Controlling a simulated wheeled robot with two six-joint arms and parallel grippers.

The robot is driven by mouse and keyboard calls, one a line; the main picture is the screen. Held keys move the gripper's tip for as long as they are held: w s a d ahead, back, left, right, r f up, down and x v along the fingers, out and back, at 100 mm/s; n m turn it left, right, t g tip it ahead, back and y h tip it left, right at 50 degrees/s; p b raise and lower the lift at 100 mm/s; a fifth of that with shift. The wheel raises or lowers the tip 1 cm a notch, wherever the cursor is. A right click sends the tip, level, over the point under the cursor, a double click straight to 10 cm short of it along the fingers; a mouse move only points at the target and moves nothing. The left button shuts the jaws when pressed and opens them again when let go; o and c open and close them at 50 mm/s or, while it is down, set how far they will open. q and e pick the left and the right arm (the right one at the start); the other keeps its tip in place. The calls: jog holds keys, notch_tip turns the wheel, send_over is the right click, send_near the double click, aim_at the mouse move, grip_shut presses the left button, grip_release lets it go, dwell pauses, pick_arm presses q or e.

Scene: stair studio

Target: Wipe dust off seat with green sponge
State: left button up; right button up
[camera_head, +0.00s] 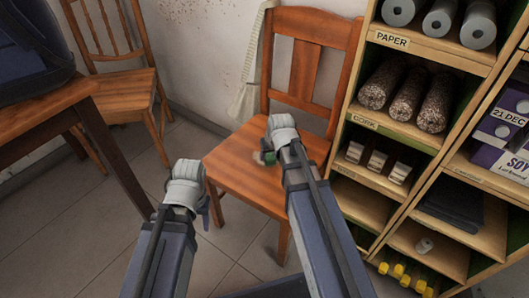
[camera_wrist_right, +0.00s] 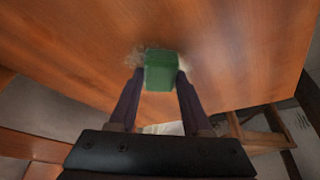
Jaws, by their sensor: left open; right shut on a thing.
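The wooden chair stands against the wall, and its seat (camera_head: 228,172) is in the middle of the head view. My right gripper (camera_head: 268,156) is over the seat, shut on the green sponge (camera_wrist_right: 161,71). In the right wrist view the sponge is between both fingertips at the seat (camera_wrist_right: 235,60). A pale dust patch (camera_wrist_right: 148,54) shows right around the sponge. My left gripper (camera_head: 205,212) is left of the seat, its fingers mostly hidden behind the wrist.
A shelf unit (camera_head: 400,140) with paper rolls, cork rolls and boxes stands close on the right of the chair. A wooden table (camera_head: 50,118) with a dark bag (camera_head: 35,55) is on the left. A second chair (camera_head: 125,90) stands behind it. A cloth (camera_head: 247,90) hangs beside the chair back.

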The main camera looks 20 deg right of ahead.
jog(key=shift+s+d, duration=0.2)
jog(key=shift+s, duration=0.1)
jog(key=shift+s+d, duration=0.1)
jog(key=shift+s+d, duration=1.15)
jog(key=shift+s, duration=0.15)
jog(key=shift+f, duration=0.1)
jog(key=shift+w+a, duration=1.1)
jog(key=shift+w, duration=0.2)
jog(key=shift+w+a, duration=0.2)
